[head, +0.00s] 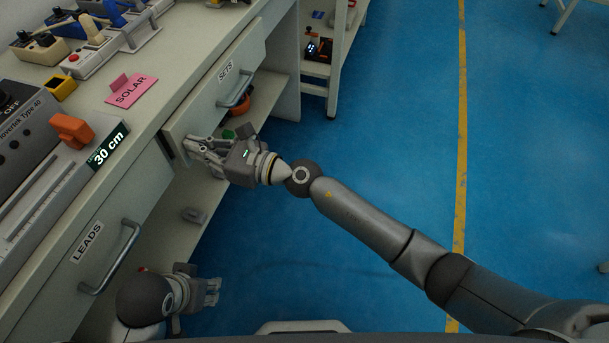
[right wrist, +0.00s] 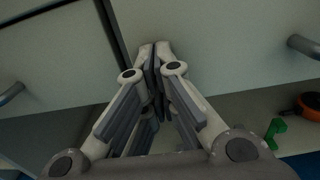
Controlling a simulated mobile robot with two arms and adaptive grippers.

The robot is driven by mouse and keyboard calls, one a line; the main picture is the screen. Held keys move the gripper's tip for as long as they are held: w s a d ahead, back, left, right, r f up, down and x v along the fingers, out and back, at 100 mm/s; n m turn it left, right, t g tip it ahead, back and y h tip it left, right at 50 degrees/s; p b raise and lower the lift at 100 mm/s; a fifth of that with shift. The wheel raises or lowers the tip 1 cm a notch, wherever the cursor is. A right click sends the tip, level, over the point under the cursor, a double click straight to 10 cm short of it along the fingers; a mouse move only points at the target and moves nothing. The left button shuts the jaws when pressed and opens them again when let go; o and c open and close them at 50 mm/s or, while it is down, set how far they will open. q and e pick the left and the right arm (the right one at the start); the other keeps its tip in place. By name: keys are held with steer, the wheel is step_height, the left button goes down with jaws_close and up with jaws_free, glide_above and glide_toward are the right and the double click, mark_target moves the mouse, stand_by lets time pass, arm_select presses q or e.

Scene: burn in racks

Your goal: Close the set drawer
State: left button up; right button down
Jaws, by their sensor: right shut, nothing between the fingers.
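The set drawer (head: 215,92), a pale front labelled SETS with a grey bar handle (head: 236,96), stands slightly out from the bench, with a dark gap at its left end. My right gripper (head: 193,146) is shut and empty at the left part of this front, away from the handle. In the right wrist view its fingertips (right wrist: 155,48) are together at the drawer front (right wrist: 220,50) and seem to touch it; the handle (right wrist: 303,45) is to the right. My left gripper (head: 214,291) is low at the bottom left; its opening is unclear.
The LEADS drawer (head: 108,240) with its own handle is nearer on the left. The benchtop holds a pink SOLAR card (head: 132,91) and several devices. A shelf below holds an orange item (head: 240,104) and a green item (right wrist: 275,132). Blue floor (head: 370,130) is clear at right.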

steer(key=shift+x, duration=1.1)
steer(key=shift+r, duration=0.3)
steer(key=shift+d, duration=0.1)
